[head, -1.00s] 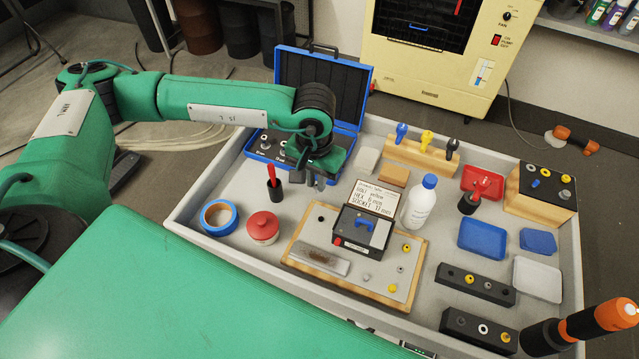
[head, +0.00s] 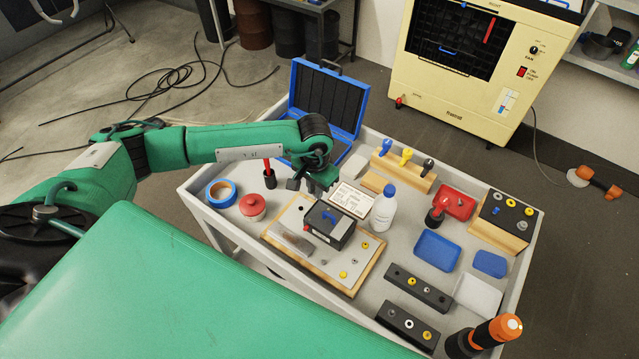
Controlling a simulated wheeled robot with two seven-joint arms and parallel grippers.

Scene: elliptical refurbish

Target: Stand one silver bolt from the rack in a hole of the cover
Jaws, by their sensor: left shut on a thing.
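My left gripper (head: 308,186) hangs just behind the dark boxy unit (head: 343,236) on the board, pointing down. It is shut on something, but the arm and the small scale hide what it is. Two black racks, one (head: 418,288) behind the other (head: 405,328), stand at the front right and hold silver, yellow and dark pieces. A grey plate (head: 322,258) lies on a wooden board under the dark unit, with small yellow and silver pieces on it; it may be the cover. Its holes are too small to make out. My right gripper is out of view.
The open blue case (head: 328,100) stands behind my left arm. A white bottle (head: 383,208) and a note card (head: 349,199) stand close right of the gripper. A red-handled tool (head: 267,172), red pot (head: 252,206) and blue tape (head: 221,192) are left. An orange-black tool (head: 485,338) stands front right.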

